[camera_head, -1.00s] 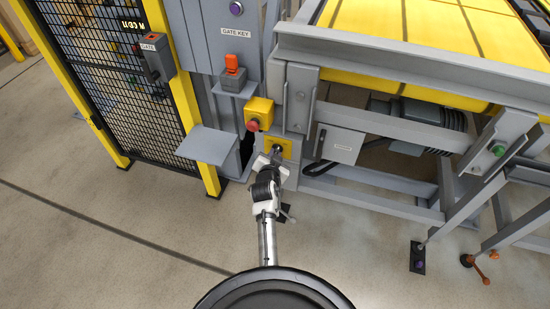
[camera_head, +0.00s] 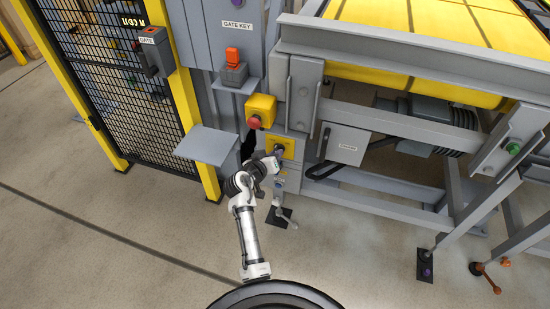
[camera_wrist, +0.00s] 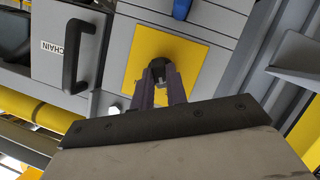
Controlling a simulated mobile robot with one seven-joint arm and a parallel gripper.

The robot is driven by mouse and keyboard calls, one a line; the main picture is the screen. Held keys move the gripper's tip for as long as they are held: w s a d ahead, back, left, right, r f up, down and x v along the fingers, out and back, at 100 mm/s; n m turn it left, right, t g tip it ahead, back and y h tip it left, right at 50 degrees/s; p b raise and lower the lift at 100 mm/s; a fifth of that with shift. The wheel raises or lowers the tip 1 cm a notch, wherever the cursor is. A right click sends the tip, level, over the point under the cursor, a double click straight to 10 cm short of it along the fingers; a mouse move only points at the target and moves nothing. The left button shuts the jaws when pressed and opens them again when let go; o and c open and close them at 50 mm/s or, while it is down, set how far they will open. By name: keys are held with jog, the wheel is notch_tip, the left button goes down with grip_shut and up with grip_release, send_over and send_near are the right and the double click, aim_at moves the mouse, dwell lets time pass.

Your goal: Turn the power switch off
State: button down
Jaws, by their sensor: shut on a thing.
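The power switch is a dark rotary knob (camera_wrist: 158,68) in the middle of a yellow plate (camera_wrist: 185,60). In the head view, the yellow plate (camera_head: 289,144) is on the grey post below a yellow box with a red button. My gripper (camera_wrist: 160,75) is at the plate with its two fingers shut on the knob, one on each side. In the head view my gripper (camera_head: 279,155) covers most of the knob. The knob's pointer and any markings are hidden, so its setting cannot be told.
A yellow box (camera_head: 262,104) with a red button (camera_head: 253,122) sits just above the plate. A grey shelf (camera_head: 206,144) juts out to the left. The floor (camera_head: 130,240) in front is clear.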

jog(key=shift+w+n+h+b, duration=0.1)
jog(key=shift+n+h+b, duration=0.5)
jog(key=shift+n, duration=0.5)
jog(key=c, duration=1.4)
grip_release()
jog(key=b+v, duration=0.1)
jog(key=v, duration=1.2)
jog(key=shift+s+a, duration=0.3)
jog(key=shift+s, duration=0.05)
